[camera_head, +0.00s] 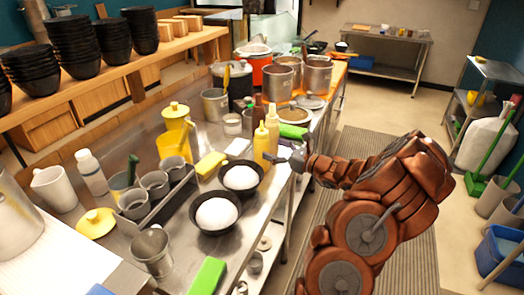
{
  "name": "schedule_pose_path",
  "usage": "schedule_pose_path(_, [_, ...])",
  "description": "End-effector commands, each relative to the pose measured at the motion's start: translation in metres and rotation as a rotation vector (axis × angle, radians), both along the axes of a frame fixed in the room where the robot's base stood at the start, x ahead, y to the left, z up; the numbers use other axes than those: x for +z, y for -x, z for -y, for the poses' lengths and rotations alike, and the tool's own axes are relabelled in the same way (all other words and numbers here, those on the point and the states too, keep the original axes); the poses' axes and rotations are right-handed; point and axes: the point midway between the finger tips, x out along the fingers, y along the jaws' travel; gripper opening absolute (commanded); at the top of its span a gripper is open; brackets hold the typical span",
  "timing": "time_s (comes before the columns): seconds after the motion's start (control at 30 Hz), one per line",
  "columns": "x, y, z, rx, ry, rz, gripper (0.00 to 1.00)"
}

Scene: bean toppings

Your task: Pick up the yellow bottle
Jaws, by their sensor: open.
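The yellow bottle (262,146) is a squeeze bottle with a pointed nozzle. It stands upright on the steel counter (268,205), near its right edge. A second, paler yellow bottle (272,120) stands just behind it and to its right. My gripper (283,158) is open and comes in from the right, low beside the yellow bottle. Its fingertips are close to the bottle's right side. I cannot tell whether they touch it. My arm hides part of the counter edge and the floor.
Two black bowls with white contents, a front one (216,213) and a rear one (241,177), sit left of my gripper. A yellow sponge (211,163) and green blocks (207,277) lie on the counter. Steel pots (317,74) stand behind. The striped mat (384,140) is clear.

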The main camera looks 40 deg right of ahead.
Motion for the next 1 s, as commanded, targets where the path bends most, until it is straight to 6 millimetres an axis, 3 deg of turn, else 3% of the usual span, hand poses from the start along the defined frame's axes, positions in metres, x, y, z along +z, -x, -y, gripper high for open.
schedule_pose_path(0.4, [0.008,-0.043,-0.017,0.001,0.000,0.000,0.88])
schedule_pose_path(0.7, [0.007,-0.047,-0.017,-0.003,0.001,0.000,0.88])
schedule_pose_path(1.0, [0.007,-0.047,-0.017,-0.003,0.001,0.000,0.59])
